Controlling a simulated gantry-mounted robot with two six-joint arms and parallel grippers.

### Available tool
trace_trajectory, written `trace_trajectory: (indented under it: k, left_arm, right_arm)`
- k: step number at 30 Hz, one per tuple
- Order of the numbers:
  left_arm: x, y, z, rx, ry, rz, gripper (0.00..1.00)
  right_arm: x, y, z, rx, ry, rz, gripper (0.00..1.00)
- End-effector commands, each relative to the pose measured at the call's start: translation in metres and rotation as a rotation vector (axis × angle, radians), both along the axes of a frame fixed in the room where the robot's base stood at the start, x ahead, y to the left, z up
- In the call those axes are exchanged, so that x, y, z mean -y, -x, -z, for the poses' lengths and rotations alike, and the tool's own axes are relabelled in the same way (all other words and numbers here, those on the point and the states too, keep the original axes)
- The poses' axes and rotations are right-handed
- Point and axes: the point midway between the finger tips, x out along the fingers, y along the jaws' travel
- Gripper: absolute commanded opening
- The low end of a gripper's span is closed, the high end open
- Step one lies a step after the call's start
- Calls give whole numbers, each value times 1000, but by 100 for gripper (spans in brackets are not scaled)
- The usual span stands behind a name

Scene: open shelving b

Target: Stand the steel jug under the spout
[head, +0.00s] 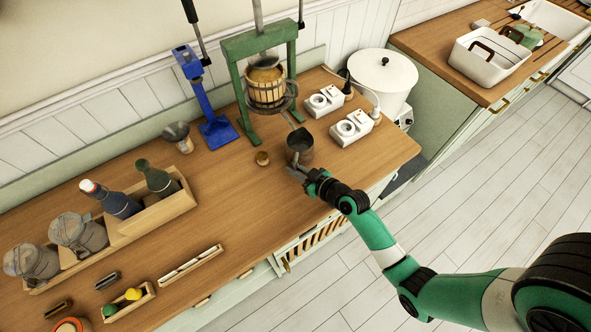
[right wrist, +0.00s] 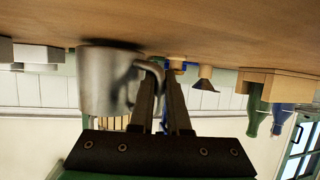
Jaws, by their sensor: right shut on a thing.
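The steel jug (head: 299,149) is upright at the front of the green-framed press (head: 243,75), by the end of its spout (head: 290,120). I cannot tell if its mouth is exactly beneath the spout. My right gripper (head: 297,172) is at the jug's near side. In the right wrist view, which is upside down, the jug (right wrist: 105,85) shows beside my right gripper (right wrist: 160,95), which is shut on the jug's handle (right wrist: 153,72). The jug's base is at or very close to the worktop. My left gripper is out of view.
A small round wooden piece (head: 262,158) stands left of the jug. Two white devices with dials (head: 351,127) stand to its right, near a white lidded pot (head: 382,80). A blue stand (head: 216,128) is left of the press. The worktop's front middle is clear.

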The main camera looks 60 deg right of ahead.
Motion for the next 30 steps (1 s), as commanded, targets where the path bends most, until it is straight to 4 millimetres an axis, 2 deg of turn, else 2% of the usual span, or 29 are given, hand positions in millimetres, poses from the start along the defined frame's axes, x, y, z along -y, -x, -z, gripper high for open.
trace_trajectory:
  k: [23,24,28,29,30]
  left_arm:
    - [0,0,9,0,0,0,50]
    - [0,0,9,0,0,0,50]
    - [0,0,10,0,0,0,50]
    - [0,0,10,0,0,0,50]
    - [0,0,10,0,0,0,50]
  right_arm:
    - [0,0,9,0,1,1,0]
    - [0,0,10,0,1,1,22]
    - [0,1,10,-1,1,1,45]
    - [0,1,10,-2,1,1,49]
    - [0,1,11,-2,1,1,49]
